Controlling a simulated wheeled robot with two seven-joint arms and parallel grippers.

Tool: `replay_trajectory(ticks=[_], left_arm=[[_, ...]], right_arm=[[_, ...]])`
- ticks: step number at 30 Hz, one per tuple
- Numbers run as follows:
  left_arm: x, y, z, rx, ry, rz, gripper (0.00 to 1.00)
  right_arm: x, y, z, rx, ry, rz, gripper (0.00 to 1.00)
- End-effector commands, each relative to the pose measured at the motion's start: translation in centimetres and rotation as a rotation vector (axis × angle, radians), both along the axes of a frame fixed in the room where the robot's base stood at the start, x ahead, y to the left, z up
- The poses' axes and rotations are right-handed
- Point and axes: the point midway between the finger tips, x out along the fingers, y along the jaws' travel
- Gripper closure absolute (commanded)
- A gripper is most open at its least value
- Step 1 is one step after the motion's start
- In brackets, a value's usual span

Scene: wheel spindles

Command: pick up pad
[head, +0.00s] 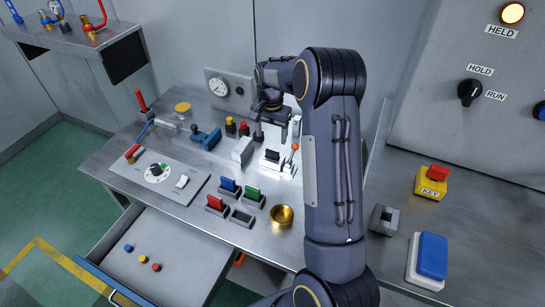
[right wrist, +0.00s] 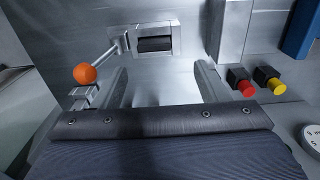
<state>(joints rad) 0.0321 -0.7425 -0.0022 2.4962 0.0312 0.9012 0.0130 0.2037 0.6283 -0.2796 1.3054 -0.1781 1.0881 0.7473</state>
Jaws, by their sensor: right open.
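No part in view is clearly marked as the pad. A small dark block (head: 271,155) sits in a light metal holder on the workbench. It also shows in the right wrist view as a dark insert (right wrist: 154,44) in a grey block. My right gripper (head: 277,128) is over the back of the bench, just behind that holder. In the right wrist view its two fingers (right wrist: 162,86) are spread with nothing between them. The dark block lies beyond the fingertips, apart from them. My left gripper is not in view.
An orange-knobbed lever (head: 294,147) stands beside the holder. A red button (right wrist: 246,87), a yellow button (right wrist: 277,85) and a gauge (head: 218,87) are close by. Coloured blocks in dark holders (head: 242,217) and a brass cup (head: 281,215) stand nearer the front. An open drawer (head: 185,265) juts out below.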

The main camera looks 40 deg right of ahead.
Motion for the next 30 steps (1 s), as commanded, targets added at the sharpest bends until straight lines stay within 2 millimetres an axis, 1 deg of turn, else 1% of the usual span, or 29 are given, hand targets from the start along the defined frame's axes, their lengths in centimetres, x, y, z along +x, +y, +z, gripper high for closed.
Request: replay_trajectory(ticks=[5, 8, 12, 15, 21, 30], left_arm=[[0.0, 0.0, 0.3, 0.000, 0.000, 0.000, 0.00], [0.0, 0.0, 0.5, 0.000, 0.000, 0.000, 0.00], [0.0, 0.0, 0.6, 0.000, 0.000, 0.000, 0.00], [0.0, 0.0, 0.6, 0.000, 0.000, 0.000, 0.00], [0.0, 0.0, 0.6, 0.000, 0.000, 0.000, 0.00], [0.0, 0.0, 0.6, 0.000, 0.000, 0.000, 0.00]], right_arm=[[-0.6, 0.1, -2.1, 0.002, 0.003, 0.000, 0.33], [-1.1, 0.2, -3.6, 0.003, 0.005, 0.002, 0.33], [-1.0, 0.2, -5.4, 0.002, 0.001, 0.002, 0.33], [-1.0, 0.2, -5.8, 0.001, 0.000, 0.002, 0.33], [-0.9, 0.2, -5.9, 0.002, -0.001, 0.002, 0.33], [-0.9, 0.2, -5.8, 0.002, -0.001, 0.002, 0.72]])
